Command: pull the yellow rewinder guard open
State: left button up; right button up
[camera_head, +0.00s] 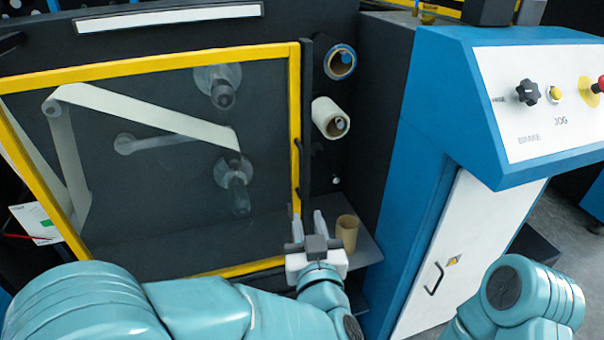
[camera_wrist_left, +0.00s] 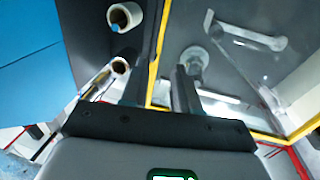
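The yellow-framed rewinder guard (camera_head: 295,120) has a clear panel and fills the left of the head view. It appears shut against the dark machine face. A thin black handle (camera_head: 298,162) runs down its right frame post. My left gripper (camera_head: 308,222) is at the lower right corner of the guard, below the handle, with its fingers apart and pointing up. In the left wrist view, the guard's yellow post (camera_wrist_left: 156,58) shows between the spread fingers (camera_wrist_left: 160,88); I cannot tell if they touch it. My right gripper is out of view; only its arm shows.
A cardboard core (camera_head: 346,232) stands on a small grey shelf (camera_head: 364,250) just right of my left gripper. A white roll (camera_head: 329,118) and a blue-rimmed roll (camera_head: 340,62) stick out right of the guard. A blue control cabinet (camera_head: 440,110) stands at the right.

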aim_at(302, 174)
pick_arm(q)
jog(key=w, duration=0.5)
jog(key=w+a+p, duration=0.1)
jog(key=w, duration=1)
jog(key=shift+a+p, duration=0.2)
jog(key=shift+p, duration=0.15)
grip_shut()
